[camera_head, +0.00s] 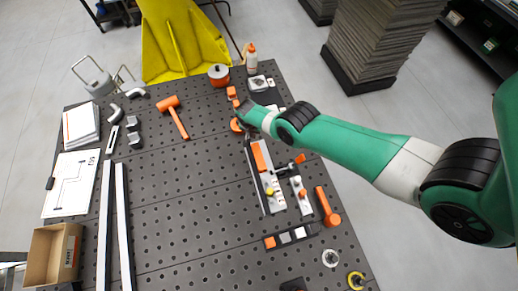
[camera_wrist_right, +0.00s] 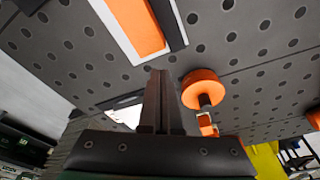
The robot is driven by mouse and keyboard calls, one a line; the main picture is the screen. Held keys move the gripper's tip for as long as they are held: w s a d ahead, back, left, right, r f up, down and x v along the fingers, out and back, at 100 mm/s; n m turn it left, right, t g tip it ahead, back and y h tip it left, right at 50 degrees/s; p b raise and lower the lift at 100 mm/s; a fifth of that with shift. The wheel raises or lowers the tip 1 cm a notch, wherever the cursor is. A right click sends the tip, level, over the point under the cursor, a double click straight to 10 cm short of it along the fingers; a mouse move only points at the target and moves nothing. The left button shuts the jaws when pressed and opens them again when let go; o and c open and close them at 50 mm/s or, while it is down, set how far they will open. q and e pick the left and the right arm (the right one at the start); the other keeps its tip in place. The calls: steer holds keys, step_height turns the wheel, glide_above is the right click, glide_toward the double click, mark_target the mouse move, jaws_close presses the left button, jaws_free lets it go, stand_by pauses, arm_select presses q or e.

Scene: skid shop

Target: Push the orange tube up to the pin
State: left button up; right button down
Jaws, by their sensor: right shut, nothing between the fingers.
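The orange tube (camera_head: 260,156) lies lengthwise in a pale grey channel (camera_head: 266,190) right of the table's middle. My right gripper (camera_head: 243,108) is above the table beyond the channel's far end, apart from the tube. Its fingers (camera_wrist_right: 158,100) are shut and empty. An orange round knob (camera_wrist_right: 203,88) on a dark stem sits beside the fingers; it is partly hidden in the head view (camera_head: 236,125). I cannot make out the pin for certain. My left gripper is not in view.
An orange mallet (camera_head: 173,115) lies left of my gripper. An orange clamp handle (camera_head: 300,158) and another orange-handled tool (camera_head: 326,205) lie right of the channel. A white bottle (camera_head: 251,60) stands at the far edge. The table's middle-left is clear.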

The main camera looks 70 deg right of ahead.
mark_target(258, 154)
steer(key=shift+f+b, duration=1)
steer(key=shift+f, duration=0.2)
steer(key=shift+s+a+r+p, duration=0.1)
steer(key=shift+s+a+p, duration=0.1)
steer(key=shift+p, duration=0.2)
steer(key=shift+s+a+p, duration=0.45)
steer(key=shift+a+p, duration=0.15)
steer(key=shift+p, duration=0.3)
steer(key=shift+s+a+p, duration=0.4)
steer(key=shift+a+p, duration=0.2)
steer(key=shift+p, duration=0.25)
steer(key=shift+s+a+p, duration=0.65)
steer(key=shift+a+p, duration=0.2)
steer(key=shift+p, duration=0.2)
steer(key=shift+s+a+p, duration=0.65)
steer(key=shift+a+p, duration=0.2)
steer(key=shift+p, duration=0.2)
steer(key=shift+s+a+p, duration=0.35)
steer(key=shift+a+p, duration=0.05)
steer(key=shift+a, duration=0.05)
steer(key=shift+w+d+b, duration=0.3)
steer(key=shift+d+b, duration=0.1)
steer(key=shift+b, duration=0.1)
steer(key=shift+w+d, duration=0.1)
